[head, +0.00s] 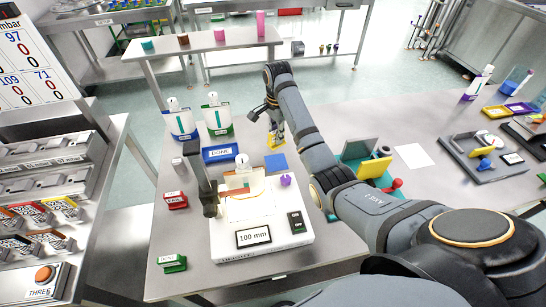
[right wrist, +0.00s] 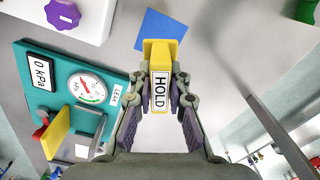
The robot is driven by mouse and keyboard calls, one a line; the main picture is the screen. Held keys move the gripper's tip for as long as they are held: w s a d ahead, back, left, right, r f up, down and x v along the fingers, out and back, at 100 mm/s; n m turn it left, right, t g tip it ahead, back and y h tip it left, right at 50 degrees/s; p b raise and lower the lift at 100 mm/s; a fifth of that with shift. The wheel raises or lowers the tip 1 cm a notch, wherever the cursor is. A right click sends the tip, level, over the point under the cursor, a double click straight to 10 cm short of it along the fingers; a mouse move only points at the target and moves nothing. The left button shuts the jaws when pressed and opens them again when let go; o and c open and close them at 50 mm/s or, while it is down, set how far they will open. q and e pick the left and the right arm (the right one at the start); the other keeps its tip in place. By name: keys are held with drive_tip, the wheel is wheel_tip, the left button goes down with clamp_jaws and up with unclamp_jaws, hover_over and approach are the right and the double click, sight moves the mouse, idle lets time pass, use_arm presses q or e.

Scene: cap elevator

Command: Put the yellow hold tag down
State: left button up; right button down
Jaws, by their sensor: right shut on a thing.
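The yellow hold tag (right wrist: 160,88) carries a white label reading HOLD. In the right wrist view it stands between the fingers of my right gripper (right wrist: 160,82), which is shut on it. In the head view the tag (head: 277,139) shows as a small yellow piece below my right gripper (head: 273,122), partly hidden by the fingers. A flat blue square (head: 276,163) lies on the steel table, just nearer than the tag in the head view. In the right wrist view the tag's far end overlaps the blue square (right wrist: 163,27). I cannot tell the tag's height above the table. My left gripper is not seen.
A white machine with a 100 mm display (head: 254,237) and a purple knob (head: 286,180) stands nearer. A blue DONE tray (head: 220,153) is left of the square. A teal gauge unit (right wrist: 118,68) with a yellow plate (right wrist: 56,132) stands close to the right.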

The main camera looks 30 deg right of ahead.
wheel_tip(320, 180, down, 4)
drive_tip(key=shift+r, duration=0.25)
wheel_tip(320, 180, down, 3)
drive_tip(key=shift+f+p, duration=0.15)
drive_tip(key=shift+p, duration=0.2)
wheel_tip(320, 180, down, 3)
drive_tip(key=shift+r, duration=0.2)
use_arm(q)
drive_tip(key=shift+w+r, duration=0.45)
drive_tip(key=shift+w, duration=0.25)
use_arm(e)
drive_tip(key=shift+f, duration=0.3)
drive_tip(key=shift+f, duration=0.1)
drive_tip(key=c, duration=1.3)
unclamp_jaws()
